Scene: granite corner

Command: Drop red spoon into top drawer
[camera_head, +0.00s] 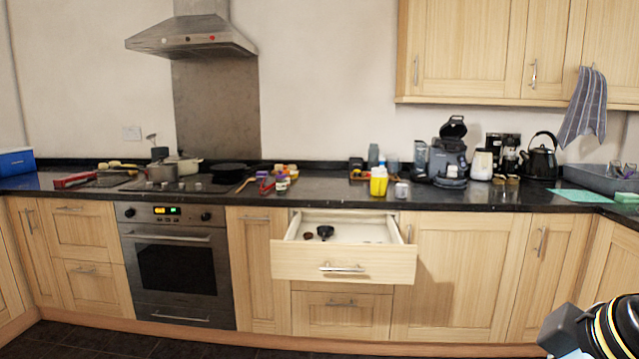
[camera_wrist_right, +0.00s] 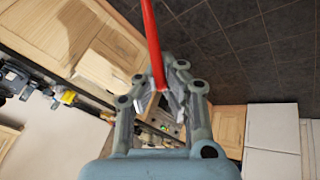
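A long red handle, which I take to be the red spoon (camera_wrist_right: 151,35), runs from the top edge of the right wrist view down between the fingers of my right gripper (camera_wrist_right: 161,88). The fingers are closed in on it; its far end is out of frame. The top drawer (camera_head: 343,264) stands pulled open below the counter in the head view, with a few small dark items (camera_head: 325,232) inside and pale bare floor showing. Part of my right arm shows at the lower right of the head view, well right of the drawer. My left gripper is not in view.
The dark counter (camera_head: 480,193) above the drawer carries a yellow container (camera_head: 379,183), a coffee machine (camera_head: 449,155) and a black kettle (camera_head: 541,160). The oven (camera_head: 176,265) stands left of the drawer. The space in front of the drawer looks free.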

